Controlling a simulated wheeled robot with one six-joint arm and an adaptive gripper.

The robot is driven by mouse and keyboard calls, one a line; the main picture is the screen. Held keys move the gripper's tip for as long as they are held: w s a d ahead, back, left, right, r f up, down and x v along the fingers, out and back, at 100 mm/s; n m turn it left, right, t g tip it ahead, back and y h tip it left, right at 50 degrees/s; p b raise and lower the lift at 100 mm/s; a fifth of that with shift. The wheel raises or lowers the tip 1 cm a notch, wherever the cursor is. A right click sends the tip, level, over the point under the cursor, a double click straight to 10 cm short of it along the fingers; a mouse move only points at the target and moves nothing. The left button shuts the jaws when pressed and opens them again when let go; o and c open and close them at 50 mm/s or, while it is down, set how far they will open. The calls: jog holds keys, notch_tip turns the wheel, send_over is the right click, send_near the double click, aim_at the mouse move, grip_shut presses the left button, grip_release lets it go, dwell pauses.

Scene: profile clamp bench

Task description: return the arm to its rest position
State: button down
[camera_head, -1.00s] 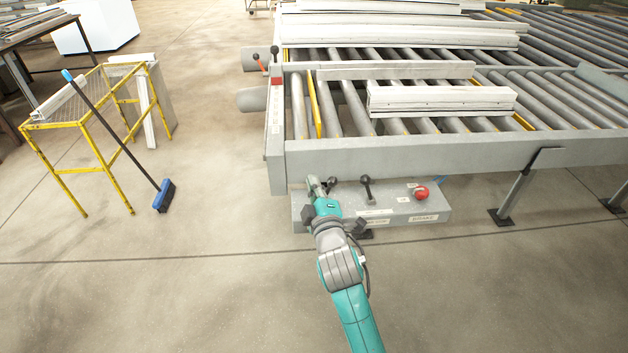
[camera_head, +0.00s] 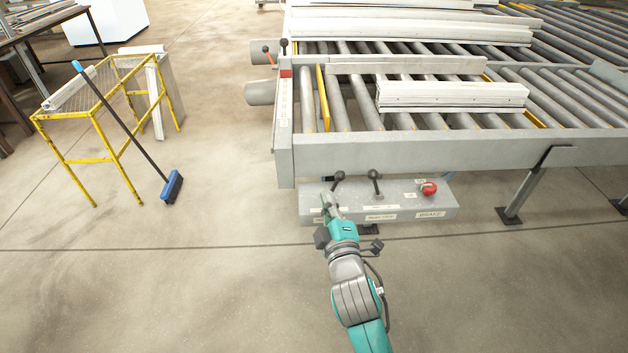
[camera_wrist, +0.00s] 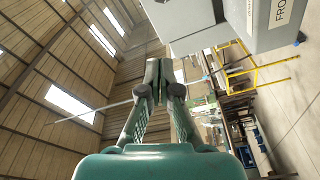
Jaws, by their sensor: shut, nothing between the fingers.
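My arm reaches up from the bottom of the head view. My gripper (camera_head: 328,203) is in front of the left end of the grey control box (camera_head: 440,205) and overlaps it in the picture. I cannot tell whether it touches the box. In the wrist view my gripper (camera_wrist: 158,75) has its fingers together with nothing between them. The box carries two black-knobbed levers, the left lever (camera_head: 338,178) and the right lever (camera_head: 375,180), and a red button (camera_head: 429,188) at its right end. Both levers stand roughly upright.
A roller bench (camera_head: 450,150) stands behind the box, with white profiles (camera_head: 450,96) on its rollers. A yellow rack (camera_head: 75,160) with a blue broom (camera_head: 172,186) leaning on it stands at left. The floor (camera_head: 200,290) left of my arm is clear.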

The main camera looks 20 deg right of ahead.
jog(key=shift+f, duration=0.1)
jog(key=s+a+f+m+g+y, duration=0.1)
jog(key=s+f+m+y, duration=0.1)
jog(key=s+f, duration=0.6)
jog(key=s+a+f+m+y, duration=0.15)
jog(key=s+f, duration=0.35)
jog(key=s, duration=0.7)
jog(key=s+r+m+g, duration=0.1)
jog(key=s+m, duration=0.7)
jog(key=s, duration=1.5)
jog(key=shift+s+a+r+g, duration=0.15)
jog(key=shift+a+r+g, duration=0.2)
jog(key=shift+g, duration=0.35)
